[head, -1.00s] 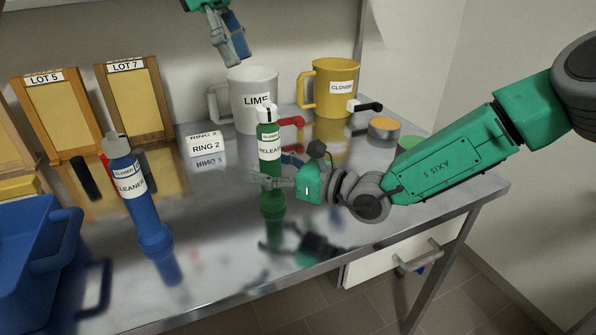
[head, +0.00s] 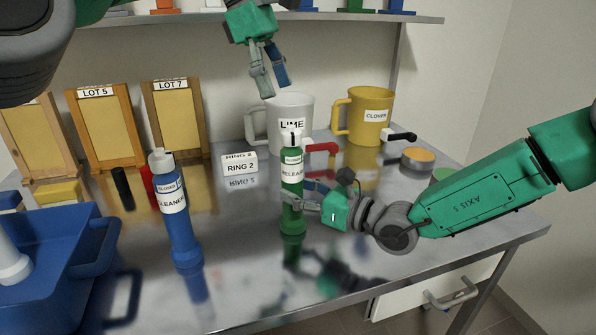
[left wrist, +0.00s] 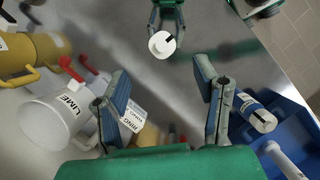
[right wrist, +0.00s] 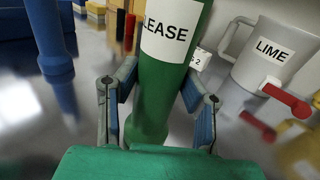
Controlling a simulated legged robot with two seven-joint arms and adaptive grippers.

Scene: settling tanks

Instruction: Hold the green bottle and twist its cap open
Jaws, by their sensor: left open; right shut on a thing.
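The green bottle (head: 292,190) stands upright on the shiny metal table, with a white label and a white cap (head: 291,138) with a dark mark. My right gripper (head: 303,196) is shut on the lower part of the bottle; the right wrist view shows its fingers on both sides of the green body (right wrist: 155,95). My left gripper (head: 271,92) is open and empty, above and slightly left of the cap, with its fingers pointing down. In the left wrist view the white cap (left wrist: 162,44) shows from above, beyond the open fingertips.
A white LIME mug (head: 285,108) and a yellow CLOVER mug (head: 364,112) stand behind the bottle. A blue cleaner bottle (head: 178,222) and a blue crate (head: 50,262) are at left. A RING 2 sign (head: 239,167) stands between. The table front is clear.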

